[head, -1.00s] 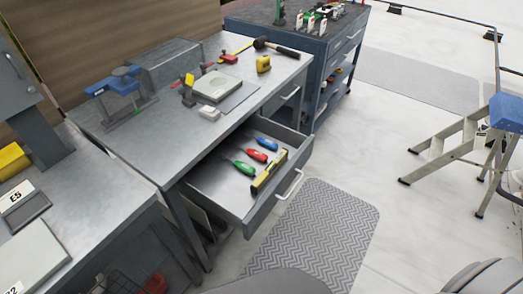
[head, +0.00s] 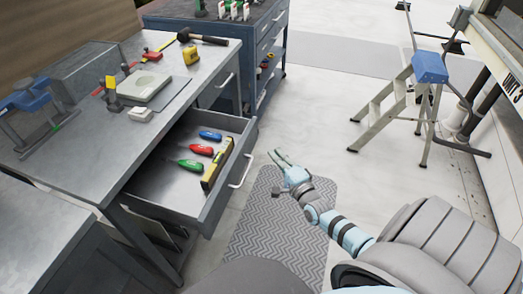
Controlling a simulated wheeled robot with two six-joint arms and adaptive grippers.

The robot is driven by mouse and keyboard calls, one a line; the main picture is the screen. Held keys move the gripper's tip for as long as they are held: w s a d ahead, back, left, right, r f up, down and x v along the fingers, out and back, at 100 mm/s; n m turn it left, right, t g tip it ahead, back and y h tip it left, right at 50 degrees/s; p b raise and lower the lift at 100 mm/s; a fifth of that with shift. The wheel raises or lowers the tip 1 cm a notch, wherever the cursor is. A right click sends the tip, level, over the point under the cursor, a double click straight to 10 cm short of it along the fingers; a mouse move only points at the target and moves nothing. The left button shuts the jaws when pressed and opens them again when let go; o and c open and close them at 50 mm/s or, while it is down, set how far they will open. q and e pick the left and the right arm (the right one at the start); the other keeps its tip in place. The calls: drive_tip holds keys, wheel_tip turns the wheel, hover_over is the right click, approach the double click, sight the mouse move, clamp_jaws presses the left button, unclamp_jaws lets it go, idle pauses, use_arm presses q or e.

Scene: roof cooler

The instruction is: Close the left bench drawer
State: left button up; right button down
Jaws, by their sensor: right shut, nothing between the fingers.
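The left bench drawer (head: 208,220) is pulled far out from the front of the metal workbench (head: 88,178). Its bar handle (head: 243,172) is on the front panel, facing right. Inside lie a blue tool (head: 211,135), a red tool (head: 201,150), a green tool (head: 190,164) and a yellow level (head: 213,170) along the front. My right gripper (head: 280,157) is shut and empty, to the right of the drawer handle and apart from it, above the floor mat. My left gripper is out of view.
A second bench drawer (head: 222,88), farther back, is shut. On the benchtop are a mallet (head: 205,39), a yellow tape measure (head: 192,55) and a blue clamp (head: 28,97). A dark blue tool cart (head: 272,45) stands behind. A stepladder (head: 385,105) stands right; floor between is clear.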

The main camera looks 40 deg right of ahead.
sight(254, 138)
drive_tip(key=w, duration=0.2)
drive_tip(key=w+a, duration=0.1)
drive_tip(key=w, duration=0.1)
drive_tip(key=w+a+b, duration=0.1)
drive_tip(key=w, duration=0.1)
drive_tip(key=shift+w, duration=0.15)
